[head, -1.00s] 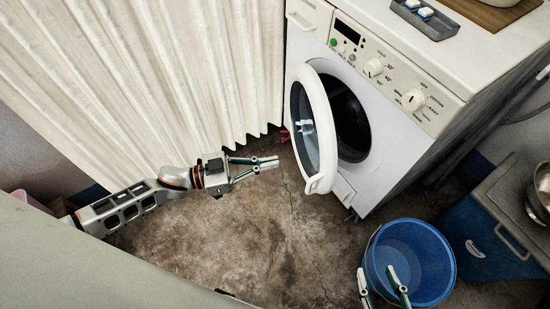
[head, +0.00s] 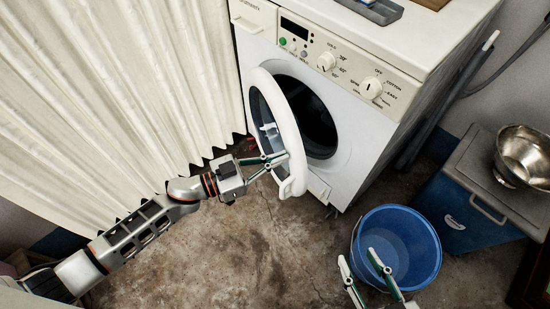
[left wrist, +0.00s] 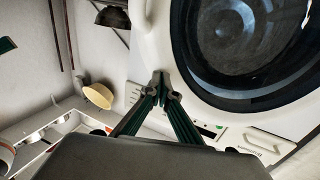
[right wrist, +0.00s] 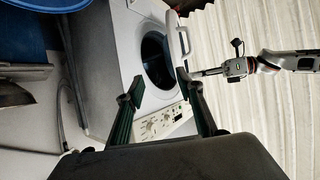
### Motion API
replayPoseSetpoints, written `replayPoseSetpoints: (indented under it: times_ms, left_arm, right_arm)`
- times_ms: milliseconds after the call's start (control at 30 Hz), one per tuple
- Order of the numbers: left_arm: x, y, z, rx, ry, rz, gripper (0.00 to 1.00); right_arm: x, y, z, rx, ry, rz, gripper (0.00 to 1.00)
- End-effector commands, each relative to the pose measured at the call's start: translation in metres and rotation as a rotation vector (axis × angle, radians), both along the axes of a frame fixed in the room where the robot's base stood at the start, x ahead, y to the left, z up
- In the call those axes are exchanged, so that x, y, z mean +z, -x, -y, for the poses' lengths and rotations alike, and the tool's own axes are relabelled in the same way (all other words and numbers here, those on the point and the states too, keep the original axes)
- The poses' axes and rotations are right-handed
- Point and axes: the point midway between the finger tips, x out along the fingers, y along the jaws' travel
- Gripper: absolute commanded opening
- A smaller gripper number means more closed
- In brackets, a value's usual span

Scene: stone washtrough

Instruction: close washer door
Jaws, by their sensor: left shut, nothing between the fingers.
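The white front-loading washer (head: 345,50) stands at the upper right of the head view. Its round door (head: 290,125), a white ring with a glass window, stands ajar, swung out to the left, with the dark drum opening visible behind it. My left gripper (head: 284,160) is shut and empty at the lower part of the door, overlapping its rim; I cannot tell whether it touches. In the left wrist view its fingertips meet beside the door's glass (left wrist: 235,35). My right gripper (head: 362,262) is open and empty over the blue bucket, away from the door.
The blue bucket (head: 405,240) stands on the concrete floor (head: 235,265) right of the door. A blue box (head: 460,195) with a metal bowl (head: 525,155) on top is further right. A pleated white curtain (head: 110,90) hangs left of the washer.

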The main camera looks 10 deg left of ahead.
Motion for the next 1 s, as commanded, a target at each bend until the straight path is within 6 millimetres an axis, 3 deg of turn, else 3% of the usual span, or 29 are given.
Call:
replayPoseSetpoints:
  times_ms: [267, 400, 700, 1000]
  left_arm:
    - [0.003, -0.006, 0.011, 0.027, 0.006, 0.003, 0.0]
    - [0.006, -0.019, 0.034, 0.091, 0.01, 0.007, 0.0]
    - [0.0, -0.049, 0.083, 0.23, 0.008, -0.001, 0.0]
    - [-0.002, -0.083, 0.123, 0.253, 0.0, -0.002, 0.0]
  right_arm:
    - [0.005, -0.003, 0.001, 0.005, 0.009, 0.011, 0.37]
    - [0.006, -0.004, 0.007, 0.007, 0.03, 0.014, 0.37]
    - [-0.018, 0.014, 0.011, 0.018, 0.056, -0.041, 0.37]
    - [-0.008, 0.005, 0.006, 0.005, 0.022, -0.016, 0.37]
